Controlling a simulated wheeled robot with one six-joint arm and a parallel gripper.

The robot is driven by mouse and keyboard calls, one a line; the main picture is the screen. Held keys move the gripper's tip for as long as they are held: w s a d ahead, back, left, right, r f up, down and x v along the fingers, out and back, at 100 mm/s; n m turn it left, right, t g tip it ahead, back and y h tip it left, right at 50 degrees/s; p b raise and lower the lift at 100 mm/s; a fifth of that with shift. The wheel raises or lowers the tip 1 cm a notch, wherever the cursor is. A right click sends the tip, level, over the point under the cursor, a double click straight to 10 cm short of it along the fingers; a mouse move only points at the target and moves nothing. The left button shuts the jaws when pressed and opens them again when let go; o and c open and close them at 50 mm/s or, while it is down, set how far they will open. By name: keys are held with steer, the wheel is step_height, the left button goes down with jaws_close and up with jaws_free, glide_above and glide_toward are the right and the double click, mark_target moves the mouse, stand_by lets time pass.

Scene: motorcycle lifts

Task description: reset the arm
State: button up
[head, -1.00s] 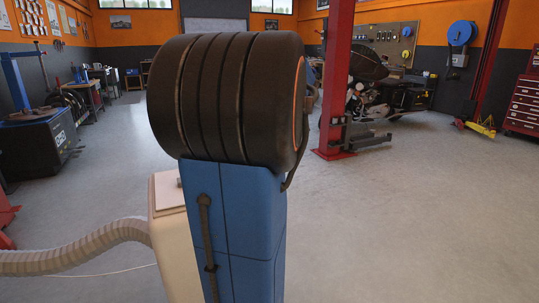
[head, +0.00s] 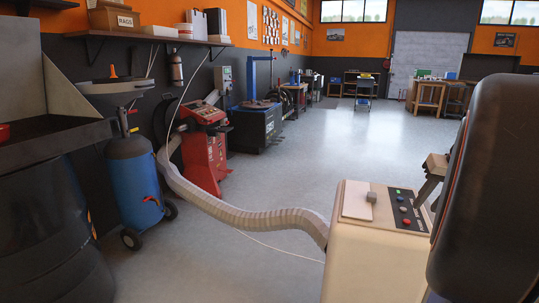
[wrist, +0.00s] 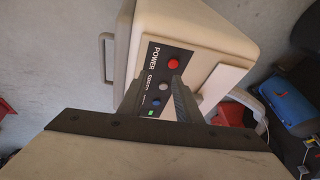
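My gripper (head: 417,200) is at the right of the head view, over the control panel of a cream cabinet (head: 370,262). In the wrist view its two dark fingers (wrist: 158,82) stand apart with nothing held between them. The black panel (wrist: 160,78) shows between and behind them, marked POWER, with a red button (wrist: 173,63), a pale button (wrist: 164,87), a blue button (wrist: 156,101) and a small green light (wrist: 151,112). Whether a fingertip touches the panel cannot be told. My dark arm link hides part of the cabinet's right side in the head view.
A ribbed pale hose (head: 240,215) runs from the cabinet toward the left wall. A blue wheeled tank (head: 135,175), a dark drum (head: 50,230) and a red machine (head: 205,145) stand at left. The floor beyond the cabinet is clear.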

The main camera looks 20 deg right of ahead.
steer(key=shift+n, duration=0.6)
steer(key=a, duration=0.3)
steer(key=a+f, duration=0.1)
steer(key=a, duration=0.2)
steer(key=w+a, duration=0.1)
steer(key=a, duration=0.2)
steer(key=shift+w+f, duration=0.1)
steer(key=shift+f, duration=0.1)
steer(key=s+a+f+n, duration=0.1)
steer(key=s+a+f, duration=0.2)
steer(key=a, duration=0.4)
steer(key=s+a+f+n, duration=0.2)
steer(key=s+a+f, duration=0.1)
steer(key=a, duration=0.5)
steer(key=s+a+f+n, duration=0.1)
steer(key=s+a+f, duration=0.2)
steer(key=a, duration=0.4)
steer(key=shift+s+a+f+n+y, duration=0.25)
steer(key=shift+a+f+n+y, duration=0.1)
steer(key=shift+f, duration=0.1)
steer(key=shift+a, duration=0.15)
